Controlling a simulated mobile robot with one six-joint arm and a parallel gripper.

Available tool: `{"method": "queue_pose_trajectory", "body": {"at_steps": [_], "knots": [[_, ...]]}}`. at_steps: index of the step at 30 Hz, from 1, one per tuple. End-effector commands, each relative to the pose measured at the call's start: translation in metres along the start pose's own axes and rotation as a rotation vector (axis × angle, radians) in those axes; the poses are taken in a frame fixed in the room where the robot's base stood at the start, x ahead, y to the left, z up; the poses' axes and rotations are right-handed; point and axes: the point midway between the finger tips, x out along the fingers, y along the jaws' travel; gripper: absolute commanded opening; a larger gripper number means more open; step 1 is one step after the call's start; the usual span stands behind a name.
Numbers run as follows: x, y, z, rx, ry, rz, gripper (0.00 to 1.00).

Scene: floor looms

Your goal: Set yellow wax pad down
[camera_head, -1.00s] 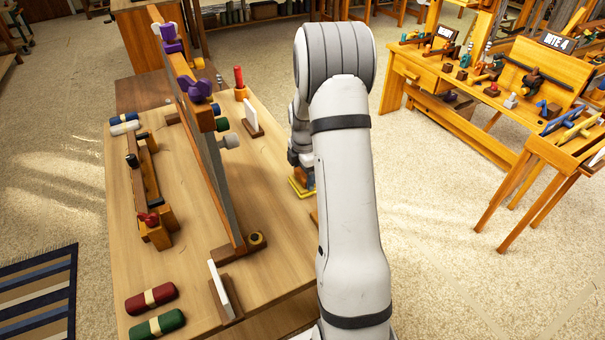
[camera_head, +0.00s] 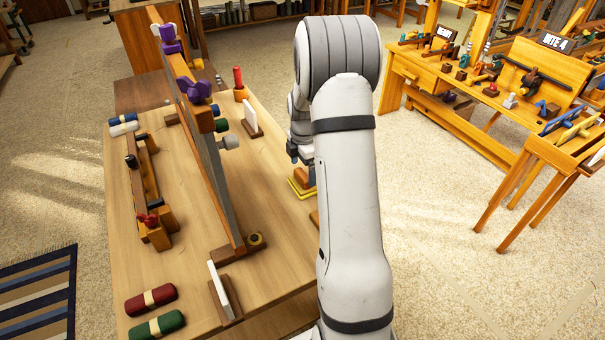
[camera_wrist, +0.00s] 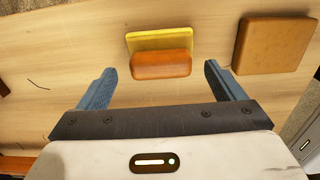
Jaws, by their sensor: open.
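The yellow wax pad (camera_wrist: 148,41) lies flat on the wooden tabletop in the wrist view, with an orange-brown block handle (camera_wrist: 161,65) on top. In the head view the pad (camera_head: 300,193) shows near the table's right edge, partly hidden by my arm. My gripper (camera_wrist: 160,68) is open, with one blue finger on each side of the handle. Gaps show between both fingers and the handle, so nothing is gripped.
A square brown block (camera_wrist: 274,45) lies right of the pad. On the table (camera_head: 190,262) stand a tall upright frame (camera_head: 205,150), a low wooden rack (camera_head: 147,185) and white cards in holders (camera_head: 224,290). Red (camera_head: 151,299) and green rolls (camera_head: 159,325) lie at the front.

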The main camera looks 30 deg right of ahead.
Motion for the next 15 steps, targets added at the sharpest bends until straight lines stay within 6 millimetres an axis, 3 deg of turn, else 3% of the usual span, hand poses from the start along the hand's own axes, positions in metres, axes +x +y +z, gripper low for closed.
{"method": "queue_pose_trajectory", "body": {"at_steps": [7, 15], "knots": [[-0.057, 0.001, 0.000, -0.001, -0.002, 0.004, 0.89], [-0.088, 0.000, -0.001, 0.003, -0.001, 0.002, 0.89]]}}
